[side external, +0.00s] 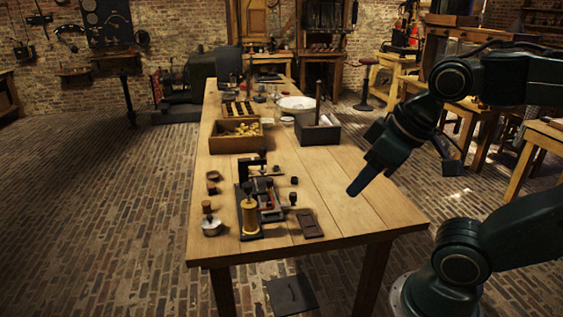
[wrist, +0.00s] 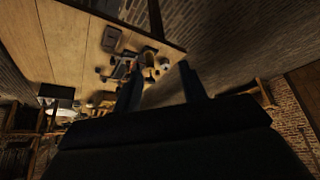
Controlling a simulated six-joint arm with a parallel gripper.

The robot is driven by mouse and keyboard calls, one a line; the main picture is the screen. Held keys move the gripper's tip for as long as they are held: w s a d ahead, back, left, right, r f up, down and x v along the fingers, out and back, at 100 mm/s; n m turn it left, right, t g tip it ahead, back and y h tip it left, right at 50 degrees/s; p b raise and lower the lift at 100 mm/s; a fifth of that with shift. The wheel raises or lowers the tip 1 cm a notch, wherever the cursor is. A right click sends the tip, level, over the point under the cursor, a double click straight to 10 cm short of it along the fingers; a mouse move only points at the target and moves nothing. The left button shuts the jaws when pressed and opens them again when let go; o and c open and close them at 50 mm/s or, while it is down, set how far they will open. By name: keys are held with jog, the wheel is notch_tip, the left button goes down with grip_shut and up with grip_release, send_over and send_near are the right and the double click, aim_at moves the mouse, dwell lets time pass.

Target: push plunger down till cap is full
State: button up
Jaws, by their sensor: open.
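On the wooden table in the side view stands a yellow brass cylinder (side external: 249,217) with a dark knob on top, which may be the plunger; I cannot tell for sure. It stands upright on a dark apparatus (side external: 265,193). A small silvery jar (side external: 211,226) with a brown knobbed top stands to its left. I cannot tell which piece is the cap or how full it is. My gripper (side external: 356,189) is above the table's right side, right of the apparatus and apart from it. In the wrist view my gripper (wrist: 160,84) shows two spread fingers with nothing held between them.
A wooden tray of yellow pieces (side external: 235,145) and a dark open box (side external: 317,136) stand behind the apparatus. A white dish (side external: 296,103) is further back. A flat dark plate (side external: 311,225) lies to the apparatus's right. The table's right front is bare.

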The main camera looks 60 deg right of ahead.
jog(key=shift+w+r, duration=0.1)
jog(key=c, duration=0.7)
jog(key=shift+w+r, duration=0.35)
jog(key=shift+w, duration=0.1)
grip_shut()
jog(key=w+d+r+m+g, duration=0.1)
jog(key=w+d+r+m, duration=0.15)
jog(key=w, duration=0.55)
jog(key=w+d+r+m+g, duration=0.1)
jog(key=w+r+m+g, duration=0.15)
jog(key=w, duration=0.55)
jog(key=w+d+f+m+g, duration=0.1)
jog(key=w+d+f+m, duration=0.1)
jog(key=w, duration=0.6)
jog(key=w+d+f+m+g, duration=0.1)
jog(key=w+d+f+m, duration=0.1)
jog(key=w+f, duration=0.3)
jog(key=shift+w+d+f, duration=0.15)
jog(key=shift+w+d, duration=0.45)
jog(key=shift+w, duration=1.35)
